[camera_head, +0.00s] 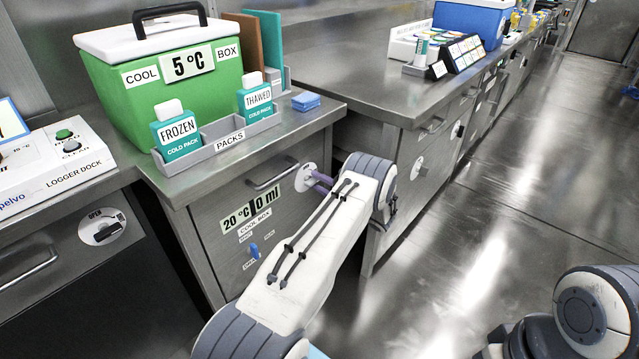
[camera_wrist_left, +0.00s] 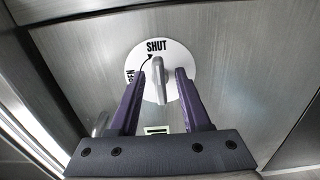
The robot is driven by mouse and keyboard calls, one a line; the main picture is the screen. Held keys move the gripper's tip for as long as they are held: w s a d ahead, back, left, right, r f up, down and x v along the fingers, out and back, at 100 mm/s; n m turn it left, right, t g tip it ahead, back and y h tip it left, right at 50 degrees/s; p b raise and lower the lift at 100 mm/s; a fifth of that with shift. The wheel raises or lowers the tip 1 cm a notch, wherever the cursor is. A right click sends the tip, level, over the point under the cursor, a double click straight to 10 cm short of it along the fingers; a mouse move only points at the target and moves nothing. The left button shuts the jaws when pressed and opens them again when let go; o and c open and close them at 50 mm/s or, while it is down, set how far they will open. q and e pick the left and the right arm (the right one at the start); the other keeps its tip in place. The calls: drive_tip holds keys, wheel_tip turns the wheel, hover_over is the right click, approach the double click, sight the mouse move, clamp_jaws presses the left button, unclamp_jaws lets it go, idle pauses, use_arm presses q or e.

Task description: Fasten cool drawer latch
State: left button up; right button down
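The cool drawer latch is a grey handle (camera_wrist_left: 159,82) on a round white plate (camera_wrist_left: 178,55) in the left wrist view. The plate reads SHUT at the top and a partly hidden OPEN at the left; the handle stands roughly upright in this view, with its upper end below SHUT. My left gripper (camera_wrist_left: 160,80) has its purple fingers apart, one on each side of the handle, with gaps visible. In the head view, the plate (camera_head: 301,178) is on the cool drawer front (camera_head: 215,203), partly hidden by my left gripper (camera_head: 318,182). My right gripper is not in view.
The drawer has a bar handle (camera_head: 272,174) and a blue slider (camera_head: 254,251). Above are a green cool box (camera_head: 120,95) and a packs tray (camera_head: 199,154). A logger dock (camera_head: 50,165) stands left. Open floor (camera_head: 500,220) lies to the right.

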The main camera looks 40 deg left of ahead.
use_arm(q)
drive_tip(key=d+p, duration=0.1)
drive_tip(key=d, duration=0.9)
drive_tip(key=shift+s+d, duration=0.2)
drive_tip(key=shift+s, duration=0.2)
drive_tip(key=s+d+r+n+g+h, duration=0.1)
drive_tip(key=s+d+r+n+h, duration=0.3)
drive_tip(key=s+d+r+n, duration=0.3)
drive_tip(key=s+d+r+n+g+h, duration=0.1)
drive_tip(key=s+d+r+n+h, duration=0.35)
drive_tip(key=d+n, duration=0.4)
drive_tip(key=s+d+r+n+h, duration=0.3)
drive_tip(key=s+d+n+h, duration=0.35)
drive_tip(key=s, duration=0.65)
drive_tip(key=s+d+r+n+h, duration=0.35)
drive_tip(key=s+d+n, duration=0.45)
drive_tip(key=s+d, duration=0.3)
wheel_tip(320, 180, up, 27)
drive_tip(key=p, duration=2.7)
drive_tip(key=shift+s+a+f, duration=0.15)
drive_tip(key=shift+s+a, duration=0.15)
drive_tip(key=shift+a, duration=0.15)
